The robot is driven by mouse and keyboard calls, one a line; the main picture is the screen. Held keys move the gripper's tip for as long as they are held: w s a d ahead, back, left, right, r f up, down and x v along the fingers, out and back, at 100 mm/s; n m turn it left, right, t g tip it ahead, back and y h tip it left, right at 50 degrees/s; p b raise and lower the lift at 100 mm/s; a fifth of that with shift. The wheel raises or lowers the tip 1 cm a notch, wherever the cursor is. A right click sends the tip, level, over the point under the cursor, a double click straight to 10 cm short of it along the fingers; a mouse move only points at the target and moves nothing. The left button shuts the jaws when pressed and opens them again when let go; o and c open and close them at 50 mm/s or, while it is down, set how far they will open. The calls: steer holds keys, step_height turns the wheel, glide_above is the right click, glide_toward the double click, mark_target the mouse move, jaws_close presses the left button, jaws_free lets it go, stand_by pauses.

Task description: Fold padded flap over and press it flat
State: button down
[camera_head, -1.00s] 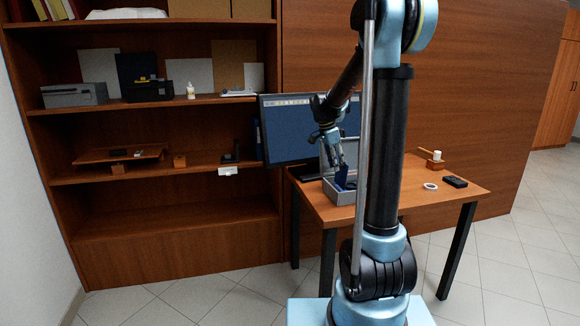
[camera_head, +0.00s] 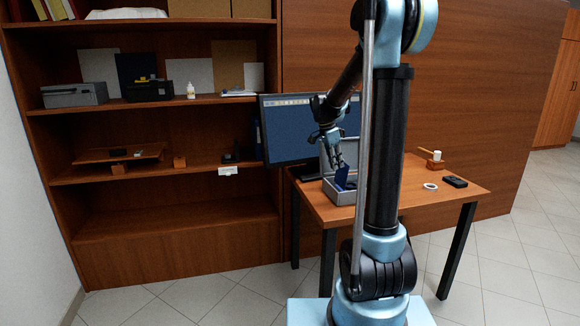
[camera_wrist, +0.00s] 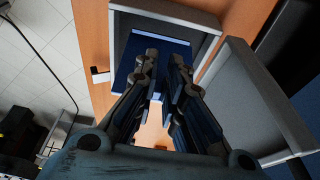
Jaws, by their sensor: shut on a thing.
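A grey open box (camera_head: 338,197) stands on the wooden table, and it also shows in the wrist view (camera_wrist: 118,25). A blue padded flap (camera_head: 341,177) stands up inside the box. In the wrist view the blue flap (camera_wrist: 127,68) lies under and between my fingers. My gripper (camera_head: 337,165) points down into the box from above. In the wrist view my gripper (camera_wrist: 165,60) has its two dark fingers close together, shut on the blue flap. The fingers hide the middle of the flap, and their exact contact is hard to see.
A grey panel, seemingly the raised lid (camera_wrist: 245,95), stands beside my fingers. A monitor (camera_head: 290,128) is behind the box at left. A white ring (camera_head: 430,186), a black object (camera_head: 455,181) and a small wooden stand (camera_head: 435,162) are at the table's right.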

steer(key=shift+w+d+f, duration=0.15)
steer(key=shift+w+d, duration=0.1)
steer(key=shift+d, duration=0.5)
steer(key=shift+w+d+f, duration=0.1)
steer(key=shift+w+d, duration=0.1)
steer(key=shift+d, duration=0.5)
steer(key=shift+w+d+f, duration=0.2)
steer(key=shift+d+f, duration=0.15)
steer(key=shift+d, duration=0.3)
steer(key=shift+w+d+f, duration=0.2)
steer(key=shift+d+f, duration=0.15)
steer(key=shift+d, duration=0.4)
